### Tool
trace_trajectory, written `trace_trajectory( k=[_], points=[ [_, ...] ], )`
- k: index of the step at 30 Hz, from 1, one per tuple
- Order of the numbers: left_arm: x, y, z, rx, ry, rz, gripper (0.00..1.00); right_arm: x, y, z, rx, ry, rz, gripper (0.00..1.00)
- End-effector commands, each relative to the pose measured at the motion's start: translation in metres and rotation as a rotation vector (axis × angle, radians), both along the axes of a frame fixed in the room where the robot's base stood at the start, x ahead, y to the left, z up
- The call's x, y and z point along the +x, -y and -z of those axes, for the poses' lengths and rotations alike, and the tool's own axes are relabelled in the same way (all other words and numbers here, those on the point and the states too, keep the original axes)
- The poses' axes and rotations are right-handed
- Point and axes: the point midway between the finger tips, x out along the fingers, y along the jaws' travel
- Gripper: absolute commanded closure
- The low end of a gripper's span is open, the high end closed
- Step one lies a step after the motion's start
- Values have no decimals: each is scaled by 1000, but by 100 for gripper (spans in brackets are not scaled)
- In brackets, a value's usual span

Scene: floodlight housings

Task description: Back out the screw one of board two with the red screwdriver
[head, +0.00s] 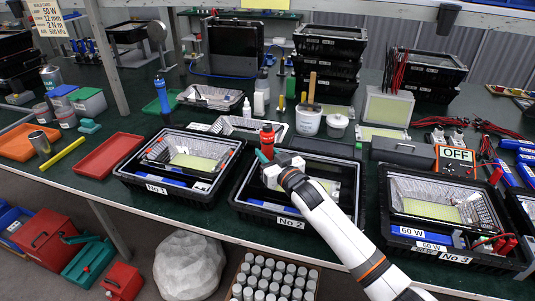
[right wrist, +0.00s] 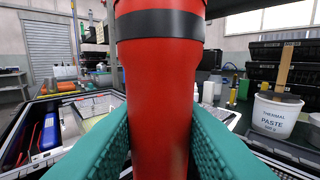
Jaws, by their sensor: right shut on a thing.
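The red screwdriver (head: 267,136) stands upright over the left part of housing No 2 (head: 238,190). My right gripper (head: 264,156) is shut on its handle. In the right wrist view the red handle (right wrist: 158,90), with a black band near its top, sits between my two teal finger pads (right wrist: 158,130). The screwdriver's tip is hidden in both views. The pale yellow board (head: 327,186) in housing No 2 shows only in part, as my right arm covers much of the housing. I cannot make out screw one. My left gripper is not in view.
Housing No 1 (head: 122,170) stands to the left and housing No 3 (head: 388,233) to the right. A red tray (head: 104,155) lies at the far left.

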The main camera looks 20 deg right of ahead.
Motion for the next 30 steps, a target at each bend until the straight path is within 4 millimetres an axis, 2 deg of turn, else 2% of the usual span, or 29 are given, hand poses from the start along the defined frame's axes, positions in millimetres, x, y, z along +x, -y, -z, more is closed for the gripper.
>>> trace_trajectory(
  k=[30],
  points=[
    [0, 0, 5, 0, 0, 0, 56, 0, 0, 9, 1, 2, 0, 97]
  ],
)
